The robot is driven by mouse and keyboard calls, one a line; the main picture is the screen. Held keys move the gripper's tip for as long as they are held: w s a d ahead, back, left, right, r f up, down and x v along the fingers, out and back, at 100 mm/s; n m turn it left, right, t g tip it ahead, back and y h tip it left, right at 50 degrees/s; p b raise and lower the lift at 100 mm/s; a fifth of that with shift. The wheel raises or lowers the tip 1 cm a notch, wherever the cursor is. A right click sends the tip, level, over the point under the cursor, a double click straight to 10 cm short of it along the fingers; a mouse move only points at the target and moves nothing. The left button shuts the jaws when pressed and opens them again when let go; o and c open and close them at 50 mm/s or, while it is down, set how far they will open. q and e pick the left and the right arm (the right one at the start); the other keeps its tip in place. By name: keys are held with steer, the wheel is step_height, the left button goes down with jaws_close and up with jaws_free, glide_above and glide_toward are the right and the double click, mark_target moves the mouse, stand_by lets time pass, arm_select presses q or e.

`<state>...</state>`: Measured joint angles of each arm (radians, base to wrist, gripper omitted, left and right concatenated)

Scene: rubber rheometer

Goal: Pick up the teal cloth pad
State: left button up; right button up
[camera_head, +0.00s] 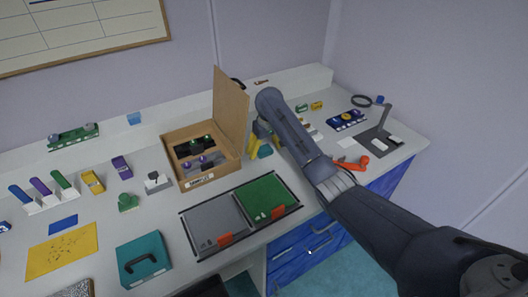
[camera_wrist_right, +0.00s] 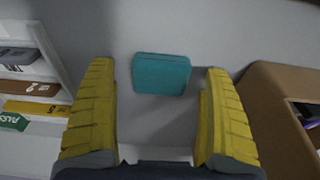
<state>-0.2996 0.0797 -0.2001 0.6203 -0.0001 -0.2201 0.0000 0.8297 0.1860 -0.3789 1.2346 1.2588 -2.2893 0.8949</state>
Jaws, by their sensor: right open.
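The teal cloth pad (camera_wrist_right: 161,74) lies on the white bench top in the right wrist view, ahead of and between my right fingertips. In the head view a small part of the pad (camera_head: 265,152) shows beside the fingers, partly hidden by them and the arm. My right gripper (camera_wrist_right: 160,84) is open, its yellow fingers on either side of the pad with clear gaps. Nothing is between the fingers' inner faces that they touch. In the head view the right gripper (camera_head: 256,138) is over the bench, just right of the cardboard box. My left gripper is not seen.
The open cardboard box (camera_head: 214,184) stands close to the gripper; its wall shows at right in the wrist view (camera_wrist_right: 272,105). A tray with grey and green panels (camera_head: 218,220) lies in front. A teal case (camera_head: 143,259) with a black handle stands front left.

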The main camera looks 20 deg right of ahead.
mark_target(264, 149)
steer(key=shift+f, duration=0.3)
steer(key=c, duration=1)
steer(key=shift+r, duration=0.1)
steer(key=shift+c, duration=0.2)
step_height(264, 149, up, 10)
steer(key=shift+f, duration=0.1)
